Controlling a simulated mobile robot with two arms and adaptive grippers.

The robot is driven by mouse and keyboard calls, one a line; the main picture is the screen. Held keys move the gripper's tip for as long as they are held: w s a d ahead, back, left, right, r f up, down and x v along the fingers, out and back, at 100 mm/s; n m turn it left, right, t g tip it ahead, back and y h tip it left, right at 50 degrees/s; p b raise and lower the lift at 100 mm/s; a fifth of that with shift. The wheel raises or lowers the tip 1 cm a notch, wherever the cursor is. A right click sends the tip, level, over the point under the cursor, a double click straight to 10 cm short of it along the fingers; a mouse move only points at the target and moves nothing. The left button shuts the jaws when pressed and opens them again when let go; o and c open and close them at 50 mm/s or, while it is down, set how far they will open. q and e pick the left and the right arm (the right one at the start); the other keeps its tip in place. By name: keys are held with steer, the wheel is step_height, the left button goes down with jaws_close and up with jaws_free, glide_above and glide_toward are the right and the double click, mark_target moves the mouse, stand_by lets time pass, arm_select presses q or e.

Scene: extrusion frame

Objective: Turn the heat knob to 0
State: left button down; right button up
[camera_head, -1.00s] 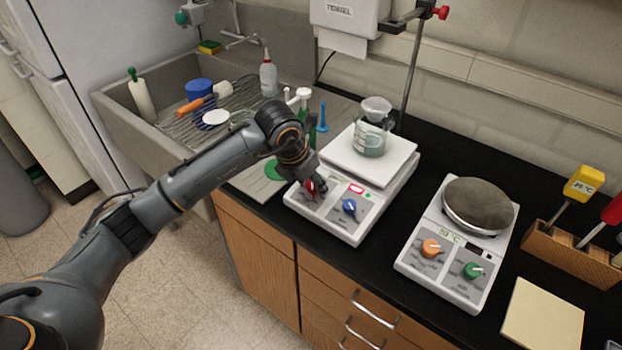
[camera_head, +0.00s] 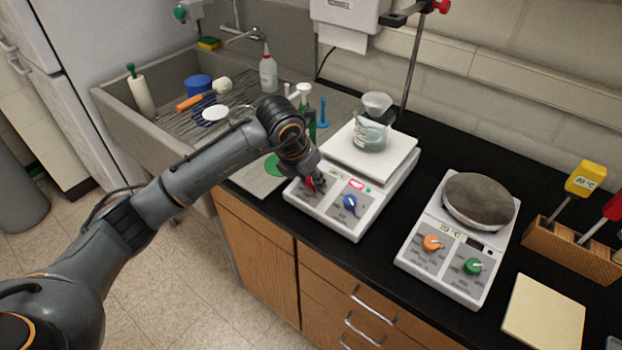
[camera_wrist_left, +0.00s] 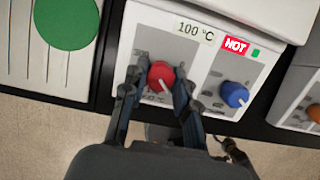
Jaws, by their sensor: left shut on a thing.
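The white hotplate (camera_head: 328,222) with the beaker (camera_head: 370,135) on its plate stands left of centre on the black bench. Its front panel carries a red knob (camera_wrist_left: 161,72) and a blue knob (camera_wrist_left: 234,94). In the left wrist view its label reads 100 °C beside a lit red HOT sign (camera_wrist_left: 236,45). My left gripper (camera_head: 313,186) is shut on the red knob, one finger on each side. The red knob's white pointer aims toward the lower right in the left wrist view. My right gripper is not in view.
A second white hotplate (camera_head: 409,263) with orange and green knobs stands to the right. A green disc (camera_wrist_left: 66,22) lies on the drainboard to the left. A metal stand rod (camera_head: 411,65) rises behind the beaker. A pale notepad (camera_head: 543,318) lies at the right front.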

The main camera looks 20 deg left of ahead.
arm_select(q)
steer(key=n+b, duration=0.2)
steer(key=n, duration=0.1)
steer(key=shift+f+y, duration=0.2)
steer(key=shift+y, duration=0.1)
steer(key=n+b, duration=0.3)
steer(key=n, duration=0.1)
steer(key=shift+d+r+n+y+b, duration=0.1)
steer(key=shift+n+y+b, duration=0.2)
steer(key=shift+n+y, duration=0.1)
steer(key=n+b, duration=0.2)
steer(key=n, duration=0.1)
steer(key=shift+n+y, duration=0.3)
steer(key=shift+d+r+n+g+b, duration=0.1)
steer(key=shift+n+g+b, duration=0.25)
steer(key=shift+n, duration=0.6)
steer(key=shift+r+n+g+b, duration=0.15)
steer(key=shift+n+b, duration=0.35)
steer(key=shift+n, duration=0.45)
steer(key=shift+f, duration=0.1)
steer(key=shift+y, duration=0.3)
steer(key=c, duration=1)
jaws_free()
steer(key=v, duration=1.2)
